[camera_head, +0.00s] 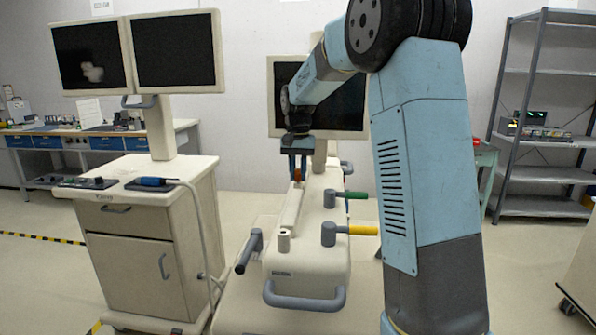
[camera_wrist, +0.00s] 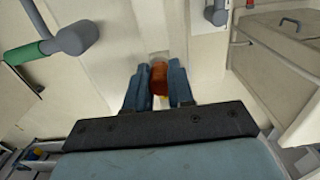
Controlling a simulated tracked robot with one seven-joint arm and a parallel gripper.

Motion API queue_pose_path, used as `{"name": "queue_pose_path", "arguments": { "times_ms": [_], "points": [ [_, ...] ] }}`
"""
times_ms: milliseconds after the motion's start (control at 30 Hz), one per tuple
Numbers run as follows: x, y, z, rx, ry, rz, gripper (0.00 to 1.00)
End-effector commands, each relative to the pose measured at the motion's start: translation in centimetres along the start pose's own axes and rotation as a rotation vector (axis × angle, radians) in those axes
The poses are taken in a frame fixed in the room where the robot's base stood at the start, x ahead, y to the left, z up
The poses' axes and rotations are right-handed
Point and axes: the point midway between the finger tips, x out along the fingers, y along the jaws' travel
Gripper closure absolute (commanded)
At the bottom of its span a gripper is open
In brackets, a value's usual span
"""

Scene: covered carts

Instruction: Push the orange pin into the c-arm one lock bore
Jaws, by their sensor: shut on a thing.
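My gripper (camera_head: 298,152) is shut on the orange pin (camera_head: 297,175) and points down over the rear part of the pale c-arm (camera_head: 305,262). In the wrist view, the orange pin (camera_wrist: 159,78) sits between the two blue-grey fingers of my gripper (camera_wrist: 159,76), with a bit of yellow near the finger roots. A pale raised block (camera_wrist: 158,56) shows right by the pin's far end. The bore itself is hidden, and I cannot tell whether the pin's tip is in it or above it.
The c-arm carries a green-handled lever (camera_head: 350,195), a yellow-handled lever (camera_head: 352,230), a dark side handle (camera_head: 248,252) and a short pale post (camera_head: 283,240). A monitor cart (camera_head: 150,235) stands left. A shelf rack (camera_head: 545,140) stands back right.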

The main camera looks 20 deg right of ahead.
Motion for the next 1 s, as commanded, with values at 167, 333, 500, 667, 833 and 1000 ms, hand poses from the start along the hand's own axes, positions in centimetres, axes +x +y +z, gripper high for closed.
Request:
{"name": "queue_pose_path", "arguments": {
  "times_ms": [167,333,500,667,833,1000],
  "points": [
    [0.38,0.00,0.01,0.000,-0.001,0.000,1.00],
    [0.71,0.00,0.02,0.000,-0.001,0.000,1.00],
    [0.69,0.00,0.01,0.000,0.000,0.000,0.62],
    [0.68,0.00,0.01,0.000,0.000,0.000,0.47],
    [0.68,0.01,0.01,0.000,0.000,0.000,0.47],
    [0.15,-0.01,-0.02,0.000,0.001,0.000,0.47]
  ]
}}
